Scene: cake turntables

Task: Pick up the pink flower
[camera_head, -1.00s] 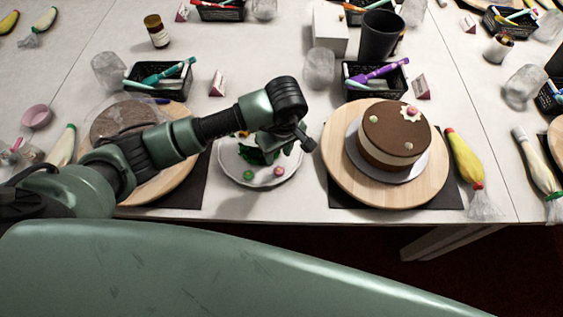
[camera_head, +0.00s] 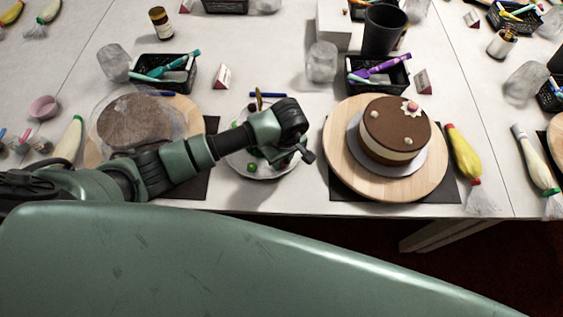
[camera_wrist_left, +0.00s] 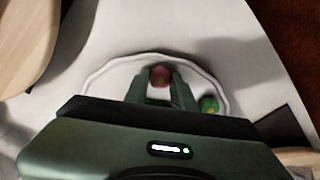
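The pink flower (camera_wrist_left: 159,76) is a small pink-red piece on the white plate; in the wrist view it shows between the fingertips of my left gripper (camera_wrist_left: 158,86). The fingers are apart, one on each side of it; I cannot tell whether they touch it. In the head view my left gripper (camera_head: 287,155) is low over the right part of the white plate (camera_head: 240,168) and mostly hides the flower. A green piece (camera_wrist_left: 209,104) lies on the plate to the right in the wrist view. My right gripper is not in view.
Right of the plate, a chocolate cake (camera_head: 385,125) with small decorations stands on a wooden turntable (camera_head: 340,170). Left, a clear-covered turntable (camera_head: 100,150) sits partly behind my arm. Black baskets (camera_head: 190,75) and a glass jar (camera_head: 321,62) stand behind.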

